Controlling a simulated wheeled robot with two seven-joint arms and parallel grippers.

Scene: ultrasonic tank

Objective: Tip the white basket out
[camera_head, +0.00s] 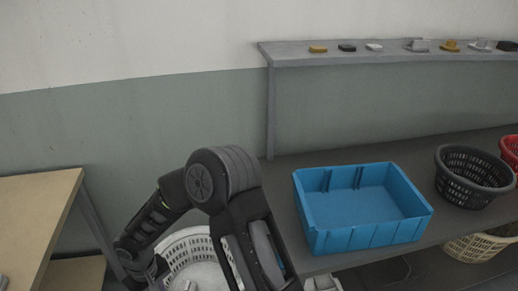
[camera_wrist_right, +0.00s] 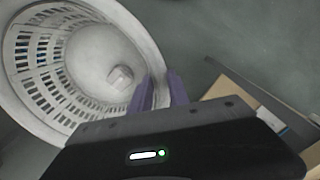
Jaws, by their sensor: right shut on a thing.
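The white basket (camera_head: 188,248) is partly hidden behind my right arm in the head view. In the right wrist view the basket (camera_wrist_right: 40,105) fills the left side, and I look into its open mouth. A small pale block (camera_wrist_right: 120,78) lies inside it. My right gripper (camera_wrist_right: 161,90) is shut on the basket's rim, its two purple fingers on either side of the wall. The basket looks tilted in the wrist view, but I cannot tell its true tilt. My left gripper is not in view.
An empty blue bin (camera_head: 365,205) stands on the grey bench, with a black basket (camera_head: 470,178) and a red basket (camera_head: 511,150) to its right. A cream basket (camera_head: 475,247) sits below. A shelf (camera_head: 390,56) holds several small parts. A wooden table (camera_head: 35,215) is at left.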

